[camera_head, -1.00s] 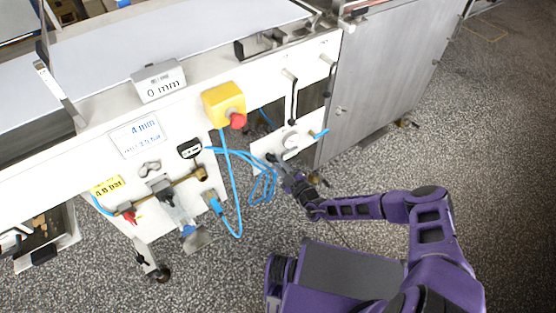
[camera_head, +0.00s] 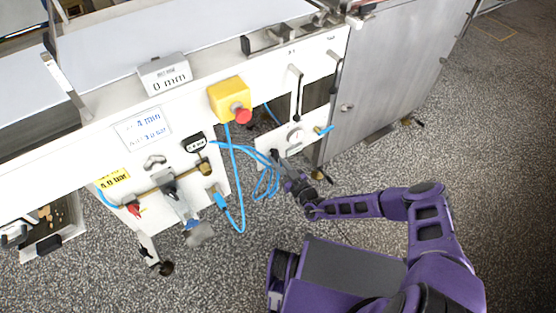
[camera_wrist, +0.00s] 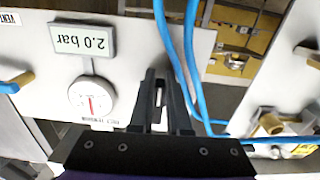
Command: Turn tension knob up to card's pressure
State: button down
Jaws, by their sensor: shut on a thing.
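My gripper (camera_wrist: 160,82) is shut at the panel just beside the round belt tension gauge (camera_wrist: 90,97), its dark fingers close together. They largely hide the tension knob, which I cannot make out clearly. The gauge has a white face and a red needle. A grey display reading 2.0 bar (camera_wrist: 83,40) stands by it, upside down in the wrist view. In the head view my gripper (camera_head: 279,158) is at the lower panel, below the gauge (camera_head: 295,137). The white card (camera_head: 142,130) on the machine's front shows 4 mm and a bar value, apparently 3.0.
Blue hoses (camera_head: 262,170) hang left of my gripper and run close past the fingers. A yellow box with a red button (camera_head: 230,100) is above. A yellow 4.0 bar tag (camera_head: 114,180) marks another panel. Grey cabinet doors (camera_head: 395,80) stand right. Speckled floor lies clear in front.

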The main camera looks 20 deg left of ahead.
dwell(0.5)
jog(key=c, duration=0.9)
grip_release()
